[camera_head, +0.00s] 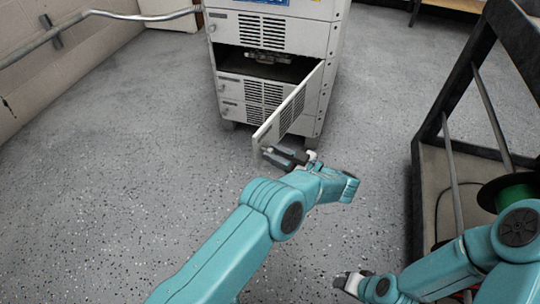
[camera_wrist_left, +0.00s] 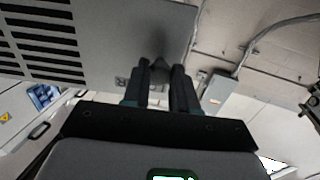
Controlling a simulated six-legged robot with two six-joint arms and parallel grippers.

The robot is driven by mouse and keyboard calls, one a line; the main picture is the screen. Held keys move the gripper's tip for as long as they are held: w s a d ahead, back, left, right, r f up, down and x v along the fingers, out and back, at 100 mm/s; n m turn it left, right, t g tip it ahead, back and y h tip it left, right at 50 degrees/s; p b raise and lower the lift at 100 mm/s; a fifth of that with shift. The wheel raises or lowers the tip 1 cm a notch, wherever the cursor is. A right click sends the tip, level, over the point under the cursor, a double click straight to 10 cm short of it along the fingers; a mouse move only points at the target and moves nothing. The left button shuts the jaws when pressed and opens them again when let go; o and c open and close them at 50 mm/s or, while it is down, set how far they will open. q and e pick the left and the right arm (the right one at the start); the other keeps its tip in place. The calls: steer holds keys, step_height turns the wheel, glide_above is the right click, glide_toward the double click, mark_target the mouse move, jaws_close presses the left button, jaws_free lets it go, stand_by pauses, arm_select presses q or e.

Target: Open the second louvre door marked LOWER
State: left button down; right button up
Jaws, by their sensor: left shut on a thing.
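The grey cabinet (camera_head: 320,100) stands at the top middle of the head view. One louvre door (camera_head: 285,112) stands swung out toward me, hinged on its right side, with a dark opening (camera_head: 265,65) behind it. In the left wrist view the fingers close around the small dark handle (camera_wrist_left: 160,68) on the louvred door panel (camera_wrist_left: 110,40). My right gripper (camera_head: 349,283) is low in the head view, away from the cabinet; its opening is unclear.
Another louvre door (camera_head: 230,87) sits shut below the opening, and one (camera_head: 262,33) sits shut above. A dark-framed rack (camera_head: 428,150) with a green spool (camera_head: 515,193) stands at the right. A conduit (camera_head: 100,14) runs along the left wall. The floor at left is clear.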

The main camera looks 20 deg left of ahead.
arm_select(q)
steer(key=shift+s+d, duration=0.1)
steer(key=shift+d, duration=0.35)
arm_select(e)
steer(key=shift+d+f, duration=0.1)
steer(key=shift+d, duration=0.2)
arm_select(q)
steer(key=c, duration=0.9)
jaws_free()
arm_select(e)
steer(key=shift+w, duration=0.1)
arm_select(q)
steer(key=shift+r, duration=0.1)
arm_select(e)
steer(key=shift+a, duration=0.1)
arm_select(q)
step_height(320, 180, up, 20)
steer(key=p, duration=0.8)
arm_select(e)
steer(key=s+a+r+g, duration=0.1)
steer(key=s+r+g, duration=0.1)
steer(key=s+r, duration=0.3)
step_height(320, 180, up, 3)
steer(key=shift+r+y, duration=0.1)
steer(key=shift+y, duration=0.2)
steer(key=shift+s+a, duration=0.1)
